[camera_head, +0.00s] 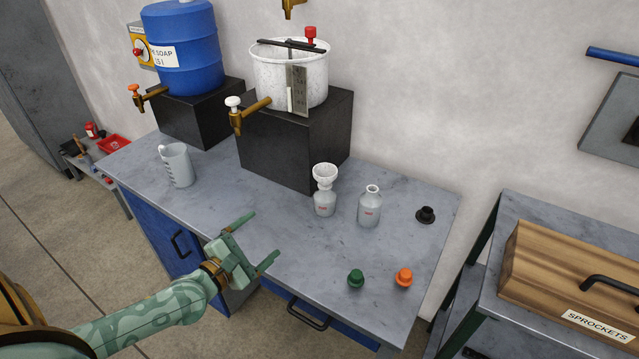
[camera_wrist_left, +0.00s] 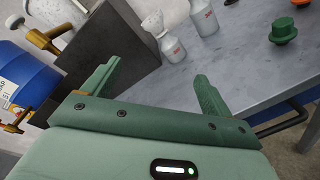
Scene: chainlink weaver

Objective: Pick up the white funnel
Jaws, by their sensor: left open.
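The white funnel (camera_head: 325,173) sits upright in the mouth of a small grey-white bottle (camera_head: 325,204) on the grey workbench (camera_head: 220,199). The funnel also shows in the left wrist view (camera_wrist_left: 153,22), beyond the fingers and near the top edge. My left gripper (camera_head: 262,239) is open and empty over the bench's front part, to the left of and nearer than the funnel, apart from it. Its two fingers also show spread in the left wrist view (camera_wrist_left: 158,90). My right gripper does not show.
A second bottle (camera_head: 369,207) stands right of the funnel, with a black cap (camera_head: 426,214) beyond. Green (camera_head: 356,279) and orange (camera_head: 403,277) caps lie near the front right. A black block (camera_head: 291,146) bearing a white bucket (camera_head: 276,75) stands behind. A jug (camera_head: 177,165) stands left.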

